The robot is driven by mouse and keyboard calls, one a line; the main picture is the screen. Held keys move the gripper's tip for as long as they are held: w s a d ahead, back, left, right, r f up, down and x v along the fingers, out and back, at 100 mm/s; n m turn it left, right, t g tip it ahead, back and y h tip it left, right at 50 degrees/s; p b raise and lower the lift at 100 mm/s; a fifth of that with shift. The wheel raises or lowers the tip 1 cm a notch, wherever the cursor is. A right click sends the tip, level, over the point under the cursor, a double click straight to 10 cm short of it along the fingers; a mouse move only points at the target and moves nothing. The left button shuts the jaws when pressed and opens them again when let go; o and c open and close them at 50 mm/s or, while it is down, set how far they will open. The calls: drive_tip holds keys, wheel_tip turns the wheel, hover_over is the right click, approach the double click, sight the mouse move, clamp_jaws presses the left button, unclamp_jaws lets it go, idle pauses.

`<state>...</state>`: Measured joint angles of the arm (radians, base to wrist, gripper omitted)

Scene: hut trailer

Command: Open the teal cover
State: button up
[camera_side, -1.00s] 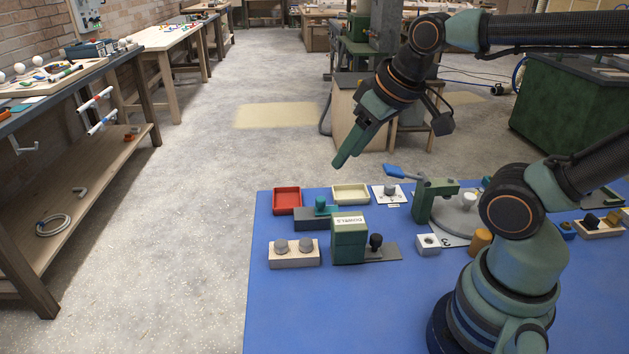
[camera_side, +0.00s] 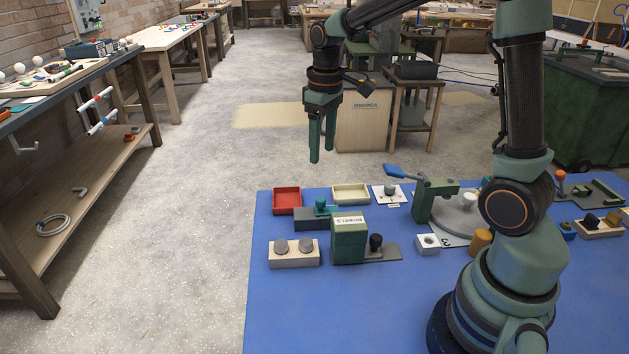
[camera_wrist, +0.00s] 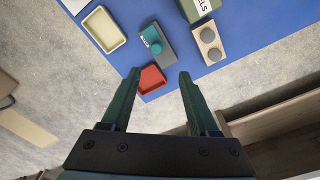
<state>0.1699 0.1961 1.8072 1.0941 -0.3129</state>
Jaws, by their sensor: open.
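A teal cover (camera_side: 320,205) sits on a long grey block (camera_side: 310,220) on the blue table, just left of a green labelled box. In the wrist view the teal cover (camera_wrist: 152,42) lies beyond my fingertips on the grey block (camera_wrist: 158,44). I cannot tell whether the cover is raised or closed. My gripper (camera_side: 322,152) points down, high above the table's far edge, apart from the cover. In the wrist view its fingers (camera_wrist: 159,78) are spread and empty, with the red tray showing between the tips.
Near the cover are a red tray (camera_side: 287,199), a cream tray (camera_side: 351,193), the green box (camera_side: 349,242) and a pale block with two grey knobs (camera_side: 294,256). A green post with a blue lever (camera_side: 402,172) stands right. The table's front left is clear.

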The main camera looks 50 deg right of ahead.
sight(321, 198)
drive_tip(key=f, duration=1.3)
drive_tip(key=shift+w+d+f, duration=0.3)
drive_tip(key=shift+w+d, duration=0.1)
clamp_jaws()
idle(0.9)
